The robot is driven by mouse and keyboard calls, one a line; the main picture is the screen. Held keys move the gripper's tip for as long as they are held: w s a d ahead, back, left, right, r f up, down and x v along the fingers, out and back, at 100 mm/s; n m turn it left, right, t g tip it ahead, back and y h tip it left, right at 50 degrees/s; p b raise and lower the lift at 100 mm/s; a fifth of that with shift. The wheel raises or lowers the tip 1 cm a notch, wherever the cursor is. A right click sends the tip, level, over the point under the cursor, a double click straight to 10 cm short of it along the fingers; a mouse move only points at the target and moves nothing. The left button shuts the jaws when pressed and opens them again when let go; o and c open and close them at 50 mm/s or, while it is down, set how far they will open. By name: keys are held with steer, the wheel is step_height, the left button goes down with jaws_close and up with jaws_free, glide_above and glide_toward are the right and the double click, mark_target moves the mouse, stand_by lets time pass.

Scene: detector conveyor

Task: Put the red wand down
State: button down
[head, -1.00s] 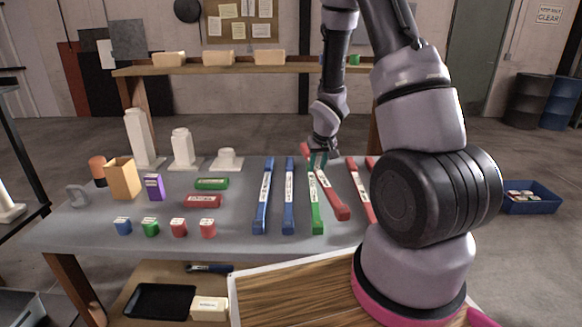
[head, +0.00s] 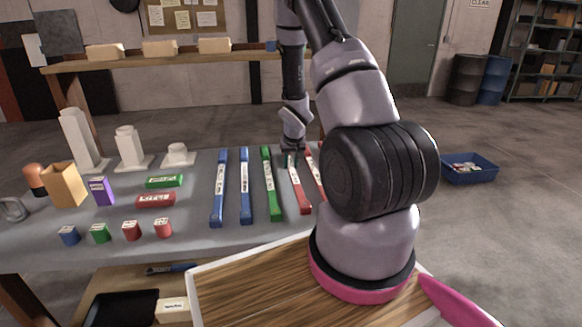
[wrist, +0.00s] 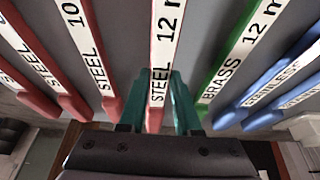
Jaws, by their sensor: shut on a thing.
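The red wand (head: 299,189), with a white label reading STEEL 12 m..., lies lengthwise between the green wand (head: 269,184) and another red wand (head: 315,172) over the grey table. It looks level with its neighbours; I cannot tell for sure whether it touches the tabletop. My gripper (head: 291,158) points down at its far part and is shut on it. In the wrist view the teal fingers of my gripper (wrist: 158,100) stand on either side of the red wand (wrist: 165,45).
Two blue wands (head: 219,190) (head: 246,187) lie left of the green one. In the wrist view, several red wands (wrist: 98,55) lie on the other side. Small blocks (head: 131,231), a tan box (head: 65,186) and white stepped pieces (head: 130,150) occupy the table's left. A blue bin (head: 470,169) stands on the floor at right.

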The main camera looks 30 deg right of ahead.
steer(key=shift+f, duration=0.55)
steer(key=c, duration=0.6)
jaws_free()
steer(key=shift+f, duration=0.1)
